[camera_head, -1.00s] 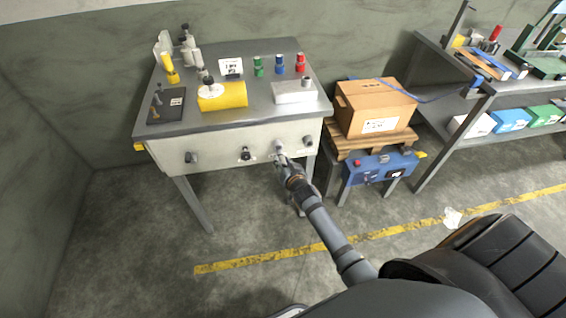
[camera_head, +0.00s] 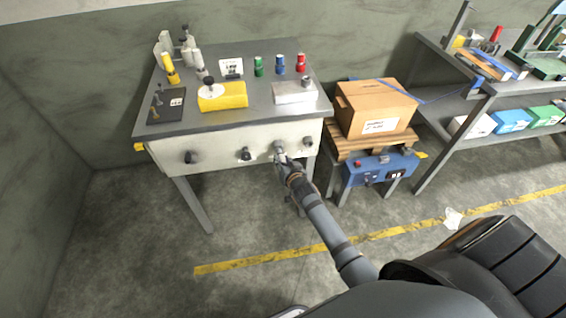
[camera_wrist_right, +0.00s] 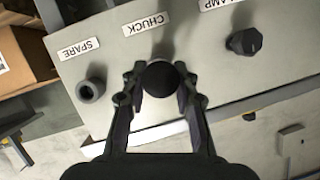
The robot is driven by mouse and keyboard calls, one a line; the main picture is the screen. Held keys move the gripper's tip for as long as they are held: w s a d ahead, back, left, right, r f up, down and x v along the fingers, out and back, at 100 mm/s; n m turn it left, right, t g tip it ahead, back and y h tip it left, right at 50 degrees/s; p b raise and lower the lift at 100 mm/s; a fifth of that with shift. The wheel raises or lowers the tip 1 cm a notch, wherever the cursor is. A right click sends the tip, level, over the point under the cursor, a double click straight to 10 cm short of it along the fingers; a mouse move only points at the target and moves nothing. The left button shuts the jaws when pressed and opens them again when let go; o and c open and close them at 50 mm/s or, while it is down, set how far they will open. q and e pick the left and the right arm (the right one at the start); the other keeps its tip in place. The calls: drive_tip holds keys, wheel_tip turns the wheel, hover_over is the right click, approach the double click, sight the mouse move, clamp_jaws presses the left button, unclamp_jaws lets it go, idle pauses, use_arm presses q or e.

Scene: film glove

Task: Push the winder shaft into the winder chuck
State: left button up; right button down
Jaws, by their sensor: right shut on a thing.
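My right gripper (camera_head: 283,160) is at the front panel (camera_head: 215,152) of the grey bench. In the right wrist view the right gripper (camera_wrist_right: 161,85) is shut on a round dark piece, seen end-on, which I take to be the winder shaft (camera_wrist_right: 160,79). It lies at the CHUCK label (camera_wrist_right: 146,23). The winder chuck behind it is mostly hidden, so I cannot tell how deep the shaft sits. My left gripper is not in view.
A fitting by the SPARE label (camera_wrist_right: 91,90) and a dark knob (camera_wrist_right: 244,42) flank the gripper. The bench top (camera_head: 190,116) holds a yellow block (camera_head: 224,97) and several coloured bottles. A carton (camera_head: 373,104) stands to the right. Floor in front is open.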

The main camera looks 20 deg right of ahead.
drive_tip(key=shift+w+d+b, duration=0.15)
drive_tip(key=shift+w+b, duration=0.05)
drive_tip(key=shift+w, duration=0.4)
drive_tip(key=shift+w+d+b, duration=0.15)
drive_tip(key=shift+w, duration=0.4)
drive_tip(key=c, duration=1)
unclamp_jaws()
drive_tip(key=shift+o, duration=0.2)
drive_tip(key=v, duration=1.2)
